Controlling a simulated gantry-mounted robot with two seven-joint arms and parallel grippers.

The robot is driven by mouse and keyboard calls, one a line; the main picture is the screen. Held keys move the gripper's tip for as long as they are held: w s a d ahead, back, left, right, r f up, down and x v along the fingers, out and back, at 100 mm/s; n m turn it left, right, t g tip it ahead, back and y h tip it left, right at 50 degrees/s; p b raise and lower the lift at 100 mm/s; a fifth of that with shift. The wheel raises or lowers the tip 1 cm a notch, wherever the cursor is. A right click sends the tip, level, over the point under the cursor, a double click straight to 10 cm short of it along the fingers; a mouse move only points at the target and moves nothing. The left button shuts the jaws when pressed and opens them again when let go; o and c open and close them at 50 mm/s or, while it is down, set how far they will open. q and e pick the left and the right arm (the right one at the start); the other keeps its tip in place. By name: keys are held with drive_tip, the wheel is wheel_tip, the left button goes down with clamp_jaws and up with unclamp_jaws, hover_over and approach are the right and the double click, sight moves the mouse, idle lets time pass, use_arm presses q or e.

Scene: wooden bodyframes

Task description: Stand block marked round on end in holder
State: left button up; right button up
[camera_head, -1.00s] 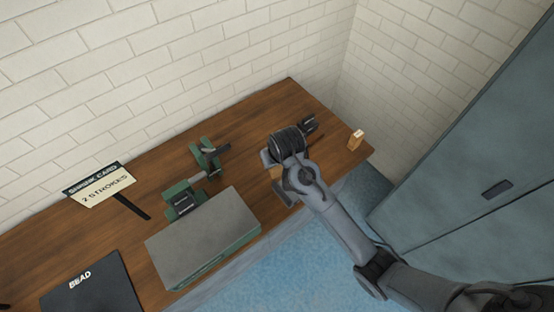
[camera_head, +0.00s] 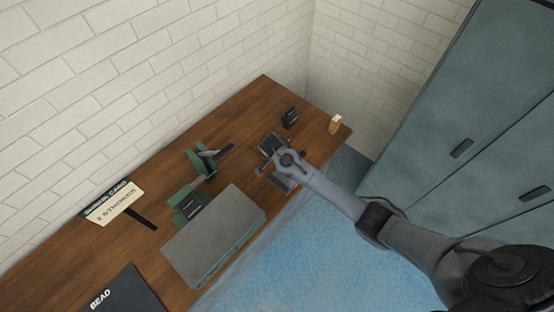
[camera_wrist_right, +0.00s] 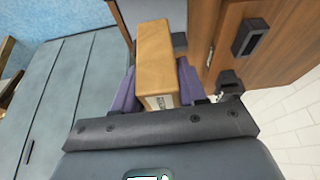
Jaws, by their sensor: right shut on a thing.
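My right gripper (camera_wrist_right: 157,100) is shut on a wooden block (camera_wrist_right: 154,52), gripping its sides between purple pads. A small pale label shows on the block's near end, too small to read. In the head view the gripper (camera_head: 277,155) is over the right part of the workbench, and the held block is hidden there. A small black holder (camera_head: 290,117) stands on the bench just beyond the gripper, apart from it. Another wooden block (camera_head: 335,124) stands near the bench's right corner; its mark is unreadable. My left gripper is not in view.
A green clamp-like fixture (camera_head: 200,164) and a grey-topped green box (camera_head: 213,235) are left of the gripper. Grey cabinets (camera_head: 440,110) stand at right.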

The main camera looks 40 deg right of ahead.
drive_tip(key=shift+d+f, duration=0.2)
drive_tip(key=shift+f, duration=0.1)
wheel_tip(320, 180, down, 4)
drive_tip(key=b, duration=0.5)
drive_tip(key=shift+s, duration=0.1)
drive_tip(key=shift+f+b, duration=0.45)
drive_tip(key=shift+f, duration=0.5)
drive_tip(key=shift+p, duration=0.3)
drive_tip(key=shift+f, duration=0.15)
idle(0.7)
drive_tip(key=shift+p, duration=0.5)
idle(0.4)
drive_tip(key=shift+f, duration=0.1)
drive_tip(key=o, duration=1.2)
